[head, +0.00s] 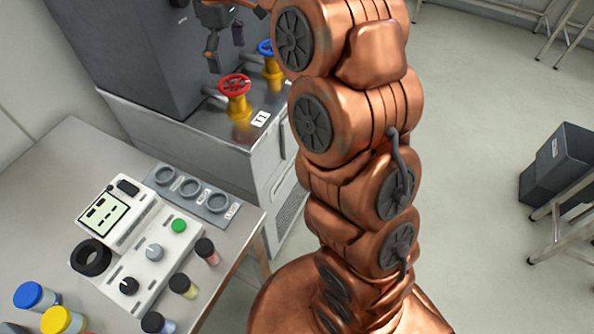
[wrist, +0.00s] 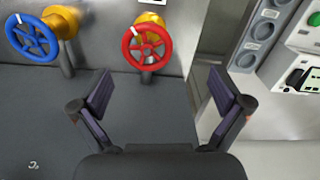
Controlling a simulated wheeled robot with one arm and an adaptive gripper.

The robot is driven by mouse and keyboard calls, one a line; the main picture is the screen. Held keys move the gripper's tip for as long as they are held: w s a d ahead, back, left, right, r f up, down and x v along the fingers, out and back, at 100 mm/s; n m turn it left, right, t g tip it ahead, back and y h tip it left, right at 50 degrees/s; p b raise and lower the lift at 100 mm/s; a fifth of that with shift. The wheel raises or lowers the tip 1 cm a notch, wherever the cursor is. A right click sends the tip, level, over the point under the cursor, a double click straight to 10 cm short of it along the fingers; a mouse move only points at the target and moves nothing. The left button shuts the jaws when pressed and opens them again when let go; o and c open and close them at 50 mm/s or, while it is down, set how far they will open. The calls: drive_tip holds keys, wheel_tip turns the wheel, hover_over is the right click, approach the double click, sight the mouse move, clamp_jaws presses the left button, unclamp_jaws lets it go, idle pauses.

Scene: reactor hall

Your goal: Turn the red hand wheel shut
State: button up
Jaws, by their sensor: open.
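The red hand wheel (head: 235,85) sits on a yellow valve body (head: 238,106) on top of the grey cabinet in the head view. In the wrist view the red hand wheel (wrist: 147,47) lies ahead of my gripper, roughly between the lines of its two fingers, with a white mark on its rim. My gripper (wrist: 160,88) is open and empty, its dark fingers spread wide and apart from the wheel. In the head view my gripper (head: 225,50) is above and behind the wheel, partly cut off by the top edge.
A blue hand wheel (wrist: 33,35) on a second yellow valve stands beside the red one; it also shows in the head view (head: 266,48). A tall dark housing (head: 125,50) rises left of the valves. A bench (head: 60,165) holds a control panel (head: 150,250) and several jars.

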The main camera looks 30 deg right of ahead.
drive_tip(key=s+f+m, duration=0.3)
drive_tip(key=s, duration=1.1)
drive_tip(key=s+f+m+g, duration=0.1)
drive_tip(key=s+f+m, duration=0.2)
drive_tip(key=s, duration=1.2)
drive_tip(key=shift+s+f+m+b, duration=0.2)
drive_tip(key=shift+f+m+b, duration=0.1)
drive_tip(key=shift+f+b, duration=0.25)
drive_tip(key=shift+f, duration=0.1)
